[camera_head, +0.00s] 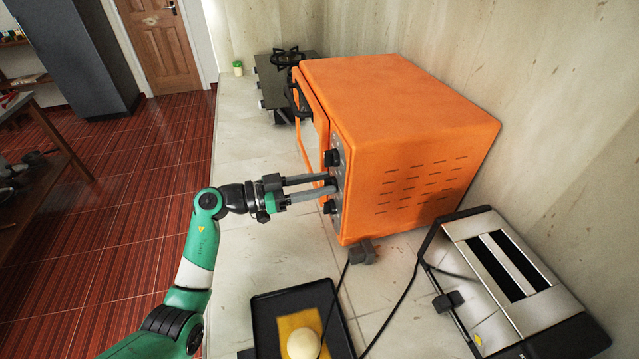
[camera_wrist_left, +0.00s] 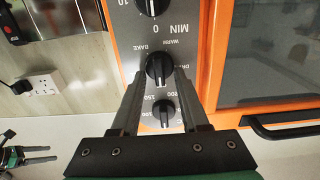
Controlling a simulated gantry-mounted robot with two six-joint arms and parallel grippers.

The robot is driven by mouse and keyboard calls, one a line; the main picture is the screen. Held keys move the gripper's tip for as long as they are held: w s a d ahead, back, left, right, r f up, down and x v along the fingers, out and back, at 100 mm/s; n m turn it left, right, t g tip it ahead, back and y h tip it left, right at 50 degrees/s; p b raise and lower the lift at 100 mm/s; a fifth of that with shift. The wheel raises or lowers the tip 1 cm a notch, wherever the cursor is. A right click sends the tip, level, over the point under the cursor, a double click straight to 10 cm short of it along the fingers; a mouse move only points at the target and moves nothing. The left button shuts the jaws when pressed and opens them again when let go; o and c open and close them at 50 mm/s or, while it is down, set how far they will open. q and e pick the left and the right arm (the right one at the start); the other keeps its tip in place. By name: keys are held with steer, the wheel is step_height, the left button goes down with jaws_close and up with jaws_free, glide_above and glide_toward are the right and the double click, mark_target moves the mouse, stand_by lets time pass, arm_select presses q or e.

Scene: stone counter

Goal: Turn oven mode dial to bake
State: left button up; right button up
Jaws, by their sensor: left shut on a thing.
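The orange oven (camera_head: 385,120) stands on the counter with its control panel facing left. Three black dials run down the panel: the top dial (camera_head: 332,157), the middle mode dial, mostly hidden by my fingers, and the bottom dial (camera_head: 329,206). My left gripper (camera_head: 332,184) reaches the middle dial, fingers level. In the wrist view the picture is upside down, and the mode dial (camera_wrist_left: 158,68) sits between the fingertips, under the words WARM and BAKE. Its exact pointing is hard to read. My right gripper (camera_wrist_left: 40,154) shows small at the wrist view's left edge, fingers apart and empty.
The oven door handle (camera_wrist_left: 285,132) is beside the panel. A toaster (camera_head: 505,275) stands to the right, a black tray (camera_head: 265,320) with a board and a pale round item in front. A stove (camera_head: 275,85) is behind. Cables cross the counter.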

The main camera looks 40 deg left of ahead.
arm_select(q)
jaws_close()
steer(key=m+p, duration=0.2)
steer(key=p, duration=0.1)
steer(key=m+p, duration=0.2)
steer(key=p, duration=0.1)
steer(key=m+p, duration=0.2)
steer(key=p, duration=0.1)
steer(key=shift+s+d+m, duration=0.15)
steer(key=shift+d+m, duration=0.1)
steer(key=shift+m, duration=0.15)
steer(key=shift+f+m+b, duration=0.3)
steer(key=shift+m+b, duration=0.45)
steer(key=shift+m, duration=2.75)
steer(key=shift+f+m+b, duration=0.25)
steer(key=shift+m+b, duration=0.55)
steer(key=shift+m, duration=2.7)
steer(key=shift+f+m+b, duration=0.3)
steer(key=shift+m+b, duration=0.45)
steer(key=shift+m, duration=2.75)
